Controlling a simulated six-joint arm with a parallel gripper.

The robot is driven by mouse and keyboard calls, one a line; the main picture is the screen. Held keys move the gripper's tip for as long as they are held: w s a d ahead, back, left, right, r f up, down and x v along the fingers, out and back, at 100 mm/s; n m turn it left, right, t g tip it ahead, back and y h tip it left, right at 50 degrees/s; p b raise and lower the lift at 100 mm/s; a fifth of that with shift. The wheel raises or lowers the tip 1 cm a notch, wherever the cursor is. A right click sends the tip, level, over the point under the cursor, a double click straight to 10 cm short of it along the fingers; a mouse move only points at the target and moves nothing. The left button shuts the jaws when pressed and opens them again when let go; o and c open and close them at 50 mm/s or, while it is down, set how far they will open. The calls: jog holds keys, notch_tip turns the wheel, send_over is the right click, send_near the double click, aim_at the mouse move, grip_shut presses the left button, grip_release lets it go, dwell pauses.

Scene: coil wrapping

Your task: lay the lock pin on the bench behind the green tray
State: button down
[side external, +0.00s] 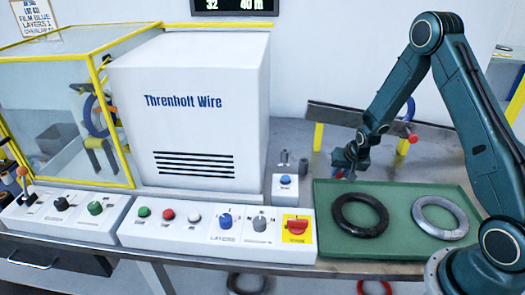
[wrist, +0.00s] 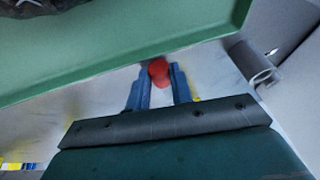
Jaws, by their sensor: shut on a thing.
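My gripper (wrist: 160,80) is shut on the lock pin, whose round red head (wrist: 159,71) shows between the blue fingertips in the wrist view. The rest of the pin is hidden. In the side view my gripper (side external: 343,170) is low, behind the back left part of the green tray (side external: 400,248), with a bit of red (side external: 338,174) at its tips. In the wrist view the green tray's wall (wrist: 120,80) runs just beyond the fingertips. I cannot tell whether the pin touches the bench (wrist: 100,96).
The tray holds a black coil (side external: 347,222) and a silver coil (side external: 420,216). Left of my gripper stand a blue-button box (side external: 285,194) and small grey posts (side external: 303,165). One grey cylinder (wrist: 250,62) shows near the fingers. A dark rail (side external: 335,114) stands behind.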

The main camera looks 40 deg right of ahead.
jog(key=shift+f, duration=0.15)
jog(key=c, duration=1.2)
grip_release()
jog(key=shift+c, duration=0.2)
jog(key=shift+s+d, duration=0.1)
jog(key=shift+s+r, duration=0.15)
jog(key=shift+r, duration=0.6)
jog(key=v, duration=1)
jog(key=shift+a+r, duration=0.25)
jog(key=shift+r, duration=0.05)
jog(key=shift+s, duration=0.1)
